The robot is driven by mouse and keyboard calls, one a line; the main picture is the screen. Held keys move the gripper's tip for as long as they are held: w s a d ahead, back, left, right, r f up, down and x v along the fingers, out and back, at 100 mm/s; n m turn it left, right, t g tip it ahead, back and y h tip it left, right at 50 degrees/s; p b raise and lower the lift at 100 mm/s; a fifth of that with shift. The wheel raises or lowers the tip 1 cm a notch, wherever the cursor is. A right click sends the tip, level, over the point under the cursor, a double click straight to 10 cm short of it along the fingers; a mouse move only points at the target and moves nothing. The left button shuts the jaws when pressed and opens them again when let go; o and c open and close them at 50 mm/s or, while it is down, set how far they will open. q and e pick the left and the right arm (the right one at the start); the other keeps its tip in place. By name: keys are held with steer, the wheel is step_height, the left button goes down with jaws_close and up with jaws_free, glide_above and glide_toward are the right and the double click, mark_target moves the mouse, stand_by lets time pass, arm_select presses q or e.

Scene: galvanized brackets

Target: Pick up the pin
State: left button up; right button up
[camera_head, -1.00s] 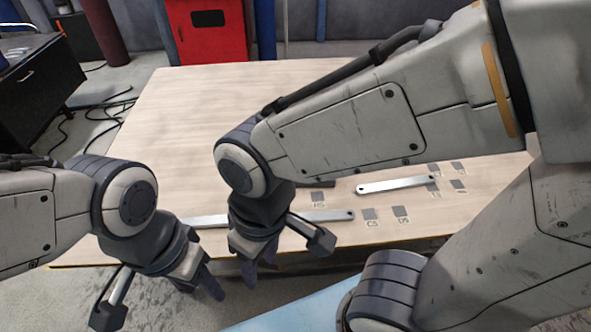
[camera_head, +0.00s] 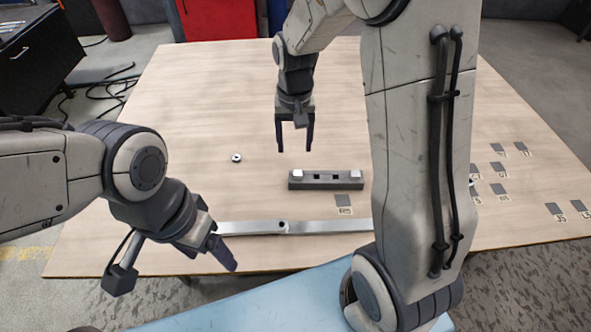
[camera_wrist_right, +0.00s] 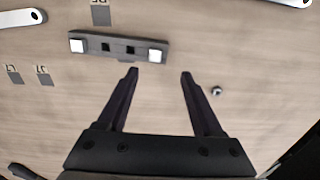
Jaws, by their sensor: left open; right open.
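No part is clearly marked as the pin. A small round metallic piece (camera_head: 236,158) lies alone on the table, and it also shows in the right wrist view (camera_wrist_right: 216,91). A dark block (camera_head: 326,186) has a bright square-topped piece at each end and two dark square holes between; it also shows in the right wrist view (camera_wrist_right: 118,58). I cannot tell which of these is the pin. My right gripper (camera_head: 295,148) is open and empty, pointing down beyond the block; it also shows in the right wrist view (camera_wrist_right: 158,73). My left gripper (camera_head: 212,254) is open and empty at the near edge.
Flat metal bars (camera_head: 250,228) lie along the near part of the wooden table (camera_head: 180,110). Several small grey labelled squares (camera_head: 344,200) are on the right half. My right arm hides part of the table there. The far left of the table is clear.

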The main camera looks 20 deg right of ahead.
glide_above(298, 173)
steer(key=shift+m, duration=0.3)
step_height(298, 173, down, 5)
steer(key=shift+w+d+f, duration=0.1)
steer(key=shift+w+d, duration=0.05)
steer(key=shift+f+b, duration=0.5)
steer(key=shift+f, duration=2.55)
jaws_close()
